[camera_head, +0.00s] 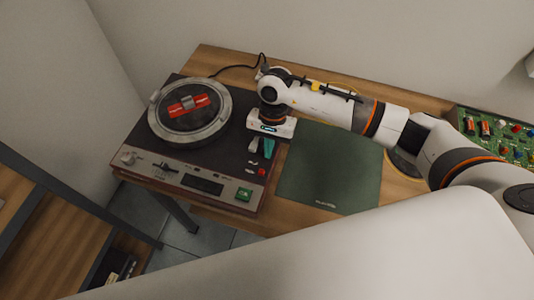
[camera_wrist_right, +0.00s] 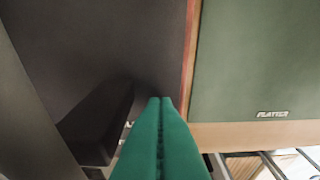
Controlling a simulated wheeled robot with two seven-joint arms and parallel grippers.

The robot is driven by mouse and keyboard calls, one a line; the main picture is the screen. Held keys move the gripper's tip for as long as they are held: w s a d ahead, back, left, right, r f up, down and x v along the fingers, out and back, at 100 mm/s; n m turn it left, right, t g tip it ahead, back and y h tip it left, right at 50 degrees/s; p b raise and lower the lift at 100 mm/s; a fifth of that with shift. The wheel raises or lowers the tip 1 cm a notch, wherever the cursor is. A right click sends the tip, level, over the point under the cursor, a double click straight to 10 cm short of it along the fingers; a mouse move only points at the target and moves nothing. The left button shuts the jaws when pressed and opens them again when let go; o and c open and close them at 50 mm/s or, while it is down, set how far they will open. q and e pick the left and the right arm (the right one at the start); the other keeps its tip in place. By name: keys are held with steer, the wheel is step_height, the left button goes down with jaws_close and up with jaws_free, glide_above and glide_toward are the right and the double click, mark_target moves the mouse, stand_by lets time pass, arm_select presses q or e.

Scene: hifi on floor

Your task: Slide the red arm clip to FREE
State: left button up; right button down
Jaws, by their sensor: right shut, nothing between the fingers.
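A dark record player (camera_head: 215,160) stands on a wooden table, with a silver-rimmed round platter (camera_head: 160,128) at its left. A small red piece (camera_head: 262,172) sits at the right of its front panel; I cannot tell whether it is the arm clip. A larger red piece with a grey middle (camera_head: 188,104) lies on the platter. My right gripper (camera_head: 261,156) is over the deck's right side, above the small red piece. In the right wrist view its green fingers (camera_wrist_right: 160,100) are together and empty. The gripper hides part of the deck. My left gripper is out of view.
A green mat marked PLATTER (camera_head: 330,167) lies right of the player; it also shows in the wrist view (camera_wrist_right: 250,65). A green circuit board (camera_head: 495,137) is at the far right. A dark raised bar (camera_wrist_right: 98,125) is left of my fingers. A shelf (camera_head: 60,235) stands front left.

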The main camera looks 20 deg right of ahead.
steer(key=shift+w+d+r+b, duration=0.15)
steer(key=shift+w+d+r, duration=0.25)
steer(key=shift+w+r, duration=0.2)
steer(key=shift+w+d+r+b, duration=0.15)
steer(key=shift+w+d+r, duration=0.25)
steer(key=shift+r, duration=0.2)
arm_select(q)
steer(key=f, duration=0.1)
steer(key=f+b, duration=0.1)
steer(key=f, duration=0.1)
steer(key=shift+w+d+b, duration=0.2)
steer(key=shift+b, duration=0.1)
arm_select(e)
step_height(320, 180, up, 7)
steer(key=shift+w, duration=0.15)
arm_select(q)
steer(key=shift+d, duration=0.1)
arm_select(e)
steer(key=shift+w, duration=0.1)
